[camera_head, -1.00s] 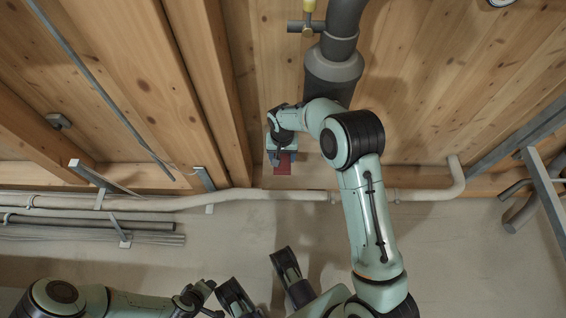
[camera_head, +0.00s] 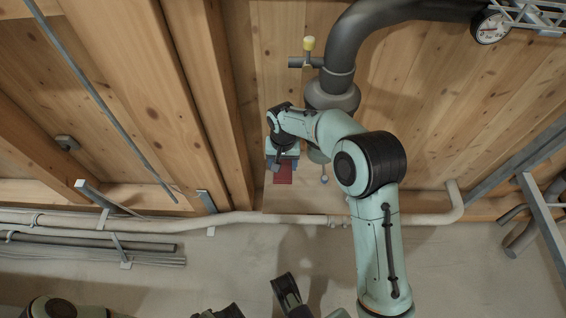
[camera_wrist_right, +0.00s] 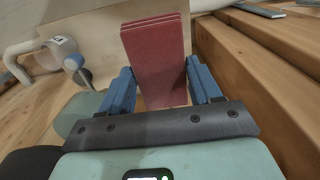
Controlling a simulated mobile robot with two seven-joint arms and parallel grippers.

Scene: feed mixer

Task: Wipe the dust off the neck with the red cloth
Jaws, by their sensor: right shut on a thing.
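My right gripper (camera_head: 283,163) is shut on the red cloth (camera_head: 283,175), which hangs out below the fingers in the head view. In the right wrist view the cloth (camera_wrist_right: 155,62) is a folded, layered red pad between the two blue fingers. The dark grey pipe narrows and widens into a collar (camera_head: 333,93) behind my right arm, which looks like the neck. Its lower part is hidden by my arm, and I cannot make out dust on it. The cloth appears apart from the collar, to its lower left.
A yellow-capped valve (camera_head: 308,50) juts left of the pipe. A small lever with a ball end (camera_head: 324,180) shows beside my right arm. A pale pipe (camera_head: 270,217) runs across below, and a round dial (camera_head: 490,27) sits at the top right. Wooden beams (camera_head: 190,90) stand at left.

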